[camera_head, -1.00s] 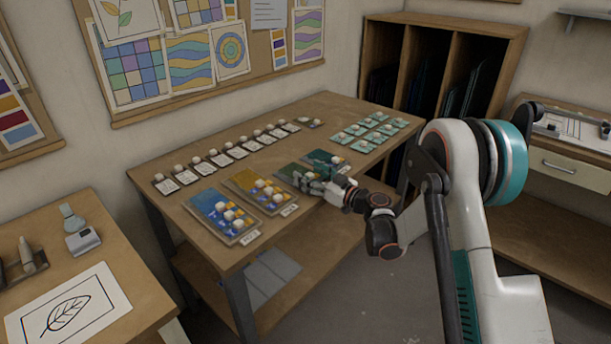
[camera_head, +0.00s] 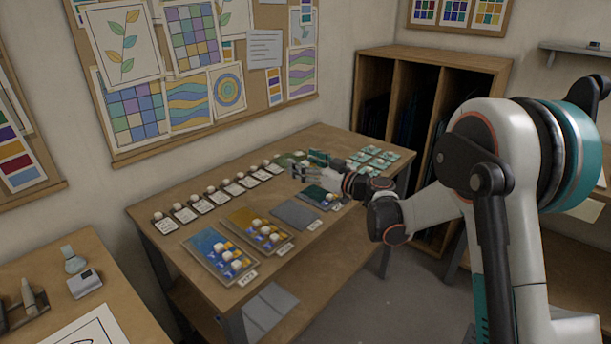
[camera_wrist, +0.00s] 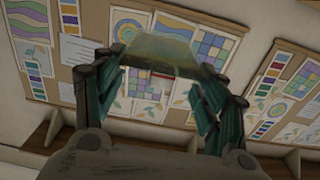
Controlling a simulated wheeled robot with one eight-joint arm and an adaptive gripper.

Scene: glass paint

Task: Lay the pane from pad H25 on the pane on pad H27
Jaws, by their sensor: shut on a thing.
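My gripper (camera_head: 306,165) is raised above the back part of the work table. In the wrist view my gripper (camera_wrist: 162,64) has its teal fingers closed on the sides of a translucent yellowish-green pane (camera_wrist: 160,52). In the head view a row of pads lies along the front of the table: a blue pane (camera_head: 207,246) with pale and blue pieces, an amber pane (camera_head: 244,219) with similar pieces, a bare grey pad (camera_head: 296,213), and a dark teal pane (camera_head: 312,193) partly behind my arm. The pad labels are too small to read.
Several white labelled cards (camera_head: 209,196) with knobs line the back of the table (camera_head: 165,258). Small teal tiles (camera_head: 381,153) lie at its far right end. A pinboard (camera_head: 135,150) hangs behind. A wooden rack (camera_head: 365,90) stands beyond.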

